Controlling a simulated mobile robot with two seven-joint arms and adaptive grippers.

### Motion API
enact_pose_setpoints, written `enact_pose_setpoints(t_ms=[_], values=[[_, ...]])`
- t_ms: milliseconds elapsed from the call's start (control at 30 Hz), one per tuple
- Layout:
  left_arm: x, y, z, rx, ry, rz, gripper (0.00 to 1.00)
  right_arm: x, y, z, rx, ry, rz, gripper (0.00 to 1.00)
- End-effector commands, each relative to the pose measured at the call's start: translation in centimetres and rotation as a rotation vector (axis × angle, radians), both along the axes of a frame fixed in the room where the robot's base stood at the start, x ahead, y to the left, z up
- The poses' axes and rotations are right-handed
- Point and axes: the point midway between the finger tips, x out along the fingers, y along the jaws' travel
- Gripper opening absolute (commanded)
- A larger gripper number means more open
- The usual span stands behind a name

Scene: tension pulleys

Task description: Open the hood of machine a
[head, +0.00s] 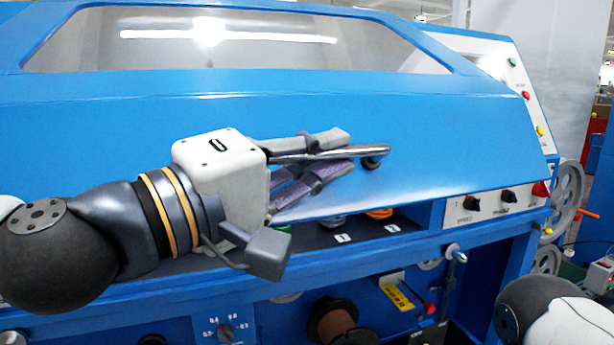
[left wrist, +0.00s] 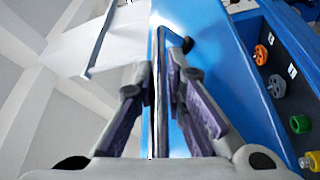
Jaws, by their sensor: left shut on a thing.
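The blue hood (head: 440,125) of the machine fills the upper head view, with a long window (head: 230,45) in it. A metal bar handle (head: 374,155) is fixed on the hood's lower front. My left gripper (head: 335,155) comes in from the left and is shut on the handle, one finger above it and one below. In the left wrist view the handle (left wrist: 159,60) runs between the two fingers. The hood's lower edge is a little above the front shelf, with a gap between them. My right gripper is not in view; only part of my right arm shows at bottom right.
Under the hood, a shelf holds coloured pulleys, among them an orange one (head: 380,213), with numbered labels. A panel with black knobs (head: 508,196) and a red button (head: 540,189) is on the right. A spool (head: 340,325) sits below. Metal wheels (head: 567,195) stand at the right side.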

Motion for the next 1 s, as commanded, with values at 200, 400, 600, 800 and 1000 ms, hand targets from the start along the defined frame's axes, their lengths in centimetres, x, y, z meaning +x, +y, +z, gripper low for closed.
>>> enact_pose_setpoints(t_ms=[200, 400, 600, 800, 1000], values=[[-1.7, -0.6, 3.2, 0.003, -0.002, -0.005, 0.00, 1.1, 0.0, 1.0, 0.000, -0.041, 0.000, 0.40], [-2.0, -0.8, 4.1, 0.004, 0.005, -0.006, 0.00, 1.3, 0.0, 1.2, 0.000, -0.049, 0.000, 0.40], [-2.0, -0.8, 4.1, 0.004, 0.008, -0.006, 0.00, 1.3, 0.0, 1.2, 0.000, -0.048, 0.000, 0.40], [-2.0, -0.8, 4.1, 0.004, 0.008, -0.006, 0.15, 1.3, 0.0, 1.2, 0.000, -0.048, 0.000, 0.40], [-2.0, -0.8, 4.1, 0.003, 0.008, -0.004, 0.20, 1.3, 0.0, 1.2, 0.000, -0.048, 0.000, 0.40]])
